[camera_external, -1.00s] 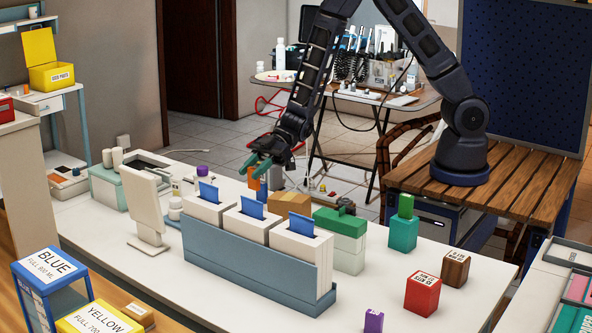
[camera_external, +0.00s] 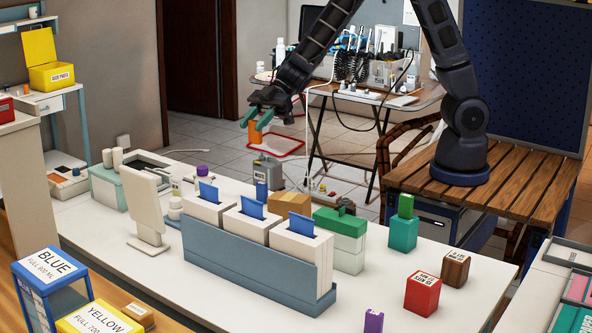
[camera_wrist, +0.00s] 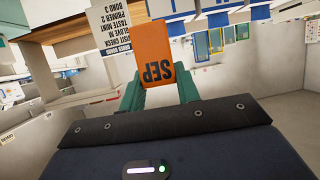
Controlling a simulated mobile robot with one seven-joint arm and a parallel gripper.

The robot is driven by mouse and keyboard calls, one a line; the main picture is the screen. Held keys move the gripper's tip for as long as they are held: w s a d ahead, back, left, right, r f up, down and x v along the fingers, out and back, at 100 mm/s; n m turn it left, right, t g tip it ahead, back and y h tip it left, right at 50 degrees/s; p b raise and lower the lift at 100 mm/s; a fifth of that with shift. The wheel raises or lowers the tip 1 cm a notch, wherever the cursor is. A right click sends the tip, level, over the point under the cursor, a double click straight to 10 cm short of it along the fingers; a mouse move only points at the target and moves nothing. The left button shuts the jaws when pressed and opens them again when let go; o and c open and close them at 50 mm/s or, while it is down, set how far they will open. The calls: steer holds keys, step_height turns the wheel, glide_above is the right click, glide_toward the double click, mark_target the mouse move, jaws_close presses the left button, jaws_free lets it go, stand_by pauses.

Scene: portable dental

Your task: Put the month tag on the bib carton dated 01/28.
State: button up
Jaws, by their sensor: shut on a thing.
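My gripper (camera_external: 256,121) is shut on an orange month tag (camera_wrist: 157,66) and holds it raised above the far side of the white table. The tag reads "SEP", upside down in the wrist view, between the green fingers; a bit of it shows in the external view (camera_external: 265,119). Three white cartons with blue pieces standing from their tops sit in a blue-grey rack (camera_external: 235,270): left (camera_external: 203,213), middle (camera_external: 245,232) and right (camera_external: 300,250). I see no readable date on any carton from here, so I cannot tell which is 01/28.
A green-topped white box (camera_external: 345,240), a teal box (camera_external: 403,233), a red box (camera_external: 422,293) and a brown block (camera_external: 456,268) stand right of the rack. A white screen (camera_external: 146,205) stands at its left. A grey metal object (camera_external: 266,172) is below my gripper.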

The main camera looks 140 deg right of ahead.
steer(key=a+r+n+g+y, duration=0.4)
steer(key=a+r+n+y, duration=0.4)
steer(key=a, duration=0.4)
glide_above(290, 197)
step_height(290, 197, down, 20)
steer(key=shift+r, duration=0.15)
steer(key=o, duration=1)
steer(key=shift+c, duration=0.2)
